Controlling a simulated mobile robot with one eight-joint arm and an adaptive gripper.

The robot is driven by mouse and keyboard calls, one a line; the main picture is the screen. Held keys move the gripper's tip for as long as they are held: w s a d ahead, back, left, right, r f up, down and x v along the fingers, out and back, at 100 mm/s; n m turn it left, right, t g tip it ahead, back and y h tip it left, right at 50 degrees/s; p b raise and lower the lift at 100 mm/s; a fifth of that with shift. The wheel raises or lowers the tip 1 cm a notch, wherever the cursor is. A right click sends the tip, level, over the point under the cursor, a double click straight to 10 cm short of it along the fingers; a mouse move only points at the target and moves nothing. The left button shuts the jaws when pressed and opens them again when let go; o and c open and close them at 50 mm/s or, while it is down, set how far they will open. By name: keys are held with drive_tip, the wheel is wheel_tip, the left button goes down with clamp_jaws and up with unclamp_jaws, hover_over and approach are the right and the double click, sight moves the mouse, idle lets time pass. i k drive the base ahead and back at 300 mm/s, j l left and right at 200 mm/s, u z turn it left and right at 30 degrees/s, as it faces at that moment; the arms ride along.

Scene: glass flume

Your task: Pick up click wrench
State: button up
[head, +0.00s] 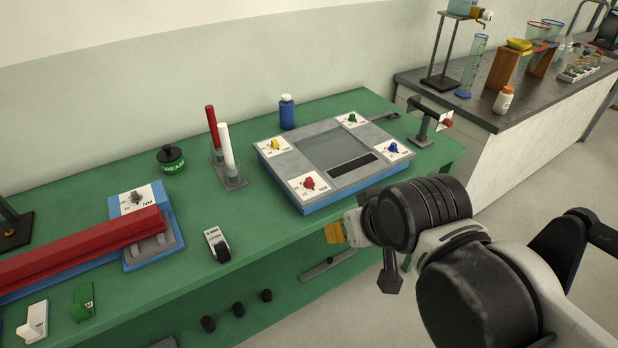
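I cannot pick out a click wrench for certain. A flat grey bar with a small raised part (328,265) lies low at the green bench's front, left of and below my gripper, and could be a tool. My gripper (345,232) is in front of the bench's right part, close to the front edge of the blue and grey panel device (345,165). An orange-yellow piece shows at its tip. The wrist hides much of the gripper, so its opening and anything held are unclear. A dark piece hangs below the wrist.
The green bench (110,200) carries a long red bar (80,248) on a blue base, a red and a white rod in a stand (232,175), a blue bottle (287,112), a green-black jar (170,158) and a small clamp stand (430,115). A dark-topped bench (460,95) with glassware stands right.

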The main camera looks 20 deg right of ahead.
sight(413, 102)
drive_tip(key=i+l+u, duration=0.25)
drive_tip(key=l, duration=0.35)
drive_tip(key=i+l+u, duration=0.2)
drive_tip(key=l, duration=0.4)
drive_tip(key=l+u, duration=0.25)
drive_tip(key=l, duration=0.4)
drive_tip(key=i+l+u, duration=0.1)
drive_tip(key=l+u, duration=0.15)
drive_tip(key=l, duration=0.4)
